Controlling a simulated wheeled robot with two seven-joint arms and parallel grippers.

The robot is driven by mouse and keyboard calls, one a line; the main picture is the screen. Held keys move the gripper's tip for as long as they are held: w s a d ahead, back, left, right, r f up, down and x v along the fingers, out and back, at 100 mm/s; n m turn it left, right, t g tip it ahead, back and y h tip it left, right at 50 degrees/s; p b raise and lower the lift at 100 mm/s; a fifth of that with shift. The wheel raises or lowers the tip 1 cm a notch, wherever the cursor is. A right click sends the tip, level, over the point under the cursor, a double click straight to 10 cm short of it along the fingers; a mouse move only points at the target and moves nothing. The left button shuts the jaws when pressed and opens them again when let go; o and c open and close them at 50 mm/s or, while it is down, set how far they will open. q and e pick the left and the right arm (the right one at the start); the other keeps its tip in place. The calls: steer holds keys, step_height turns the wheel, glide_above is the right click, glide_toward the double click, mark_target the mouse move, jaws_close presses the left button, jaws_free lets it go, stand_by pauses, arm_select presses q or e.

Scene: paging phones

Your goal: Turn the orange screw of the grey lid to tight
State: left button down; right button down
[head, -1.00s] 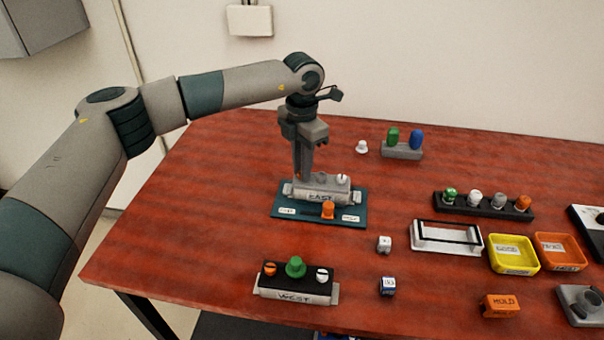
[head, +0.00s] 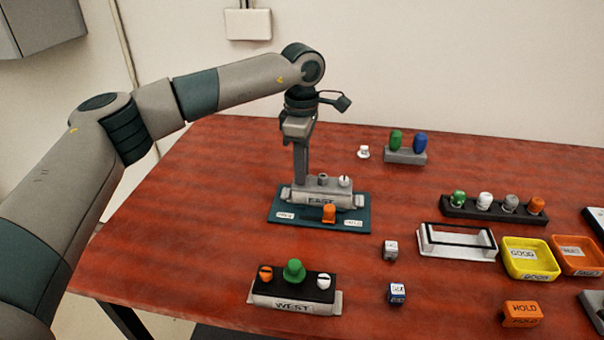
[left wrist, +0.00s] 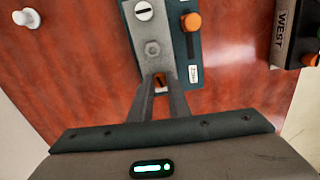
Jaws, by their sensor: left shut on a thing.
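The grey lid (head: 330,196), on a white block marked EAST (head: 318,201), sits on a teal plate (head: 290,230). It bears a white slotted screw (head: 344,181) at right and a grey knob (head: 323,179) in the middle. My left gripper (head: 299,182) points down at its left end. In the left wrist view the fingers (left wrist: 160,82) are shut on the orange screw (left wrist: 161,78), partly hidden between them. Its slot angle is hard to read. In the head view the gripper hides this screw. An orange slider knob (head: 329,213) stands on the plate's front, between two small labels.
The WEST block (head: 293,305) with a black lid stands in front. Two small cubes (head: 391,250) (head: 397,293) lie to the right. A black rack (head: 480,210), white frame (head: 455,241) and yellow tray (head: 530,258) stand farther right. The table's left side is clear.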

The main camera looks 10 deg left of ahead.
arm_select(q)
steer(key=shift+a+m+b, duration=0.1)
steer(key=shift+m+b, duration=0.3)
steer(key=shift+m, duration=0.8)
arm_select(e)
steer(key=shift+w+a+r, duration=0.15)
steer(key=shift+w+r, duration=0.2)
steer(key=shift+r, duration=0.3)
steer(key=shift+w+a+r, duration=0.15)
steer(key=shift+w+r, duration=0.2)
steer(key=shift+r, duration=0.25)
arm_select(q)
steer(key=c, duration=1.9)
jaws_free()
steer(key=shift+c, duration=0.2)
steer(key=shift+r, duration=0.15)
